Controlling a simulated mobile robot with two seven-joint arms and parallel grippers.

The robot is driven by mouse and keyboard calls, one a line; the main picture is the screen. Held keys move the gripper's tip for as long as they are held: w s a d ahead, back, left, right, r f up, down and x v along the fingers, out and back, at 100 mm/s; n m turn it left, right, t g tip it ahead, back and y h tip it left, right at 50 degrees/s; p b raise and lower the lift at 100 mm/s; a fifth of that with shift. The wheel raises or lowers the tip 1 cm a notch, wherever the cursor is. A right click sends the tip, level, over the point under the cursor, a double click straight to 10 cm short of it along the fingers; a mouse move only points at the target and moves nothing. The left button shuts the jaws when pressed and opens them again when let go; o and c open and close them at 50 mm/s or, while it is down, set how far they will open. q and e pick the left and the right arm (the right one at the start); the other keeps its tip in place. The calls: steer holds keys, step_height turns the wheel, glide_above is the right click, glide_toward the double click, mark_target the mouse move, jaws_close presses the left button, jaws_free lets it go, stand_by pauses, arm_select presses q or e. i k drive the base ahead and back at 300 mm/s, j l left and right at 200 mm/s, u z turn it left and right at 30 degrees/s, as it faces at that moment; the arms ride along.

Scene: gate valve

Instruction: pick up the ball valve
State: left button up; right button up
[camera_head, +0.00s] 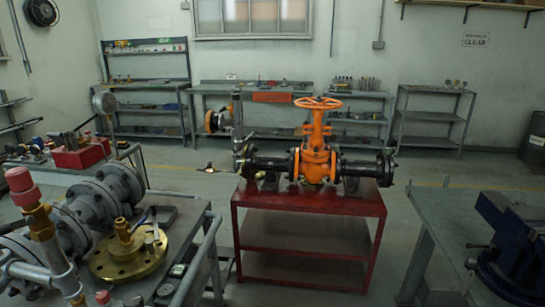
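A small brass fitting (123,231) stands upright on a round brass flange (130,262) on the grey table at the lower left. A thin blue lever (140,221) shows beside it; this looks like the ball valve, but it is too small to be sure. A large orange gate valve (316,152) with a handwheel sits between black pipe ends on a red cart (310,197) in the middle. Neither of my grippers is in view.
Grey flanged pipe (88,208) and a red-capped brass pipe (40,218) crowd the left table. A blue vise (505,240) stands on the right table (440,225). Grey floor lies open between the tables and the cart. Shelves (430,115) line the back wall.

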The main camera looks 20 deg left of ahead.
mark_target(121, 227)
steer(key=i+u, duration=0.15)
steer(key=u, duration=0.3)
steer(key=i+l+u, duration=0.1)
steer(key=u, duration=0.4)
steer(key=i+l+u, duration=0.1)
steer(key=u, duration=0.35)
steer(key=i+l+u, duration=0.15)
steer(key=u, duration=0.25)
steer(key=i+l+u, duration=0.25)
steer(key=u, duration=0.2)
steer(key=i+l+u, duration=0.2)
steer(key=l+u, duration=0.2)
